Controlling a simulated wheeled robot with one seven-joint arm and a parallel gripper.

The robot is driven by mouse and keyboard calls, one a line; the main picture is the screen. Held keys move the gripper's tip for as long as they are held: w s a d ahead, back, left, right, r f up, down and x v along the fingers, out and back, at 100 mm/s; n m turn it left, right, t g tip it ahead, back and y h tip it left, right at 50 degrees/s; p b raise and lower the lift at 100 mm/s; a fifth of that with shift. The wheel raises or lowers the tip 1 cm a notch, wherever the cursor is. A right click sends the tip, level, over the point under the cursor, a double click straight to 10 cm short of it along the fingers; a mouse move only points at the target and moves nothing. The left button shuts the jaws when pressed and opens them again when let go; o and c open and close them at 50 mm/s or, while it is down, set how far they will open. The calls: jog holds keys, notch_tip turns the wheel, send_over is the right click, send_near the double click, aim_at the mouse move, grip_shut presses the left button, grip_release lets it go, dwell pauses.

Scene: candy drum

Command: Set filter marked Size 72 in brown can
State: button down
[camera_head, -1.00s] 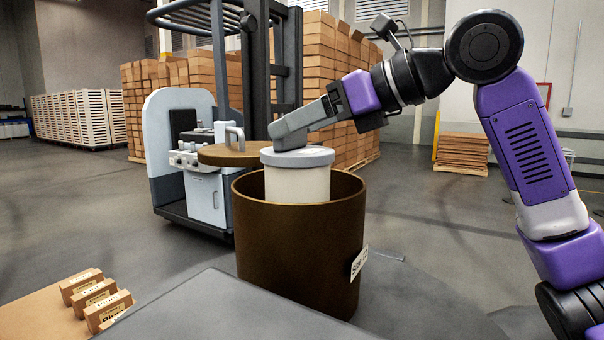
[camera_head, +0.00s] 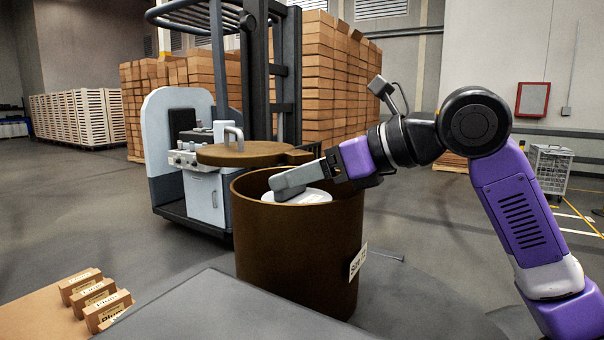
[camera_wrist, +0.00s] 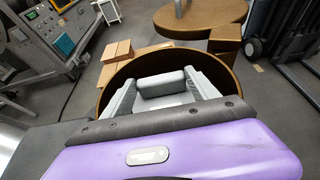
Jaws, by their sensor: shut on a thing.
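The brown can (camera_head: 297,255) stands upright and open at the centre of the head view, with a tag (camera_head: 357,262) on its right side, only partly readable. The white filter with a grey cap (camera_head: 307,196) is inside the can, its top just under the rim and the rest hidden by the wall. My gripper (camera_head: 285,185) is at the can's mouth, shut on the top of the filter. In the wrist view my fingers (camera_wrist: 165,98) flank a grey block on the filter's top, inside the can's rim (camera_wrist: 222,72). The filter's size mark is not visible.
A brown round lid (camera_head: 240,154) with a handle lies behind the can, by a grey lift truck (camera_head: 175,140). Small labelled boxes (camera_head: 95,298) are at the lower left. A dark grey surface (camera_head: 210,310) lies in front. Stacked cartons (camera_head: 325,90) stand behind.

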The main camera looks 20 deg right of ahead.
jog(key=shift+f+b, duration=0.35)
jog(key=shift+f, duration=0.35)
jog(key=shift+c, duration=1.1)
grip_release()
jog(key=shift+f, duration=0.15)
jog(key=shift+r, duration=0.4)
jog(key=r+v, duration=0.1)
jog(key=v, duration=1.1)
jog(key=shift+r, duration=0.1)
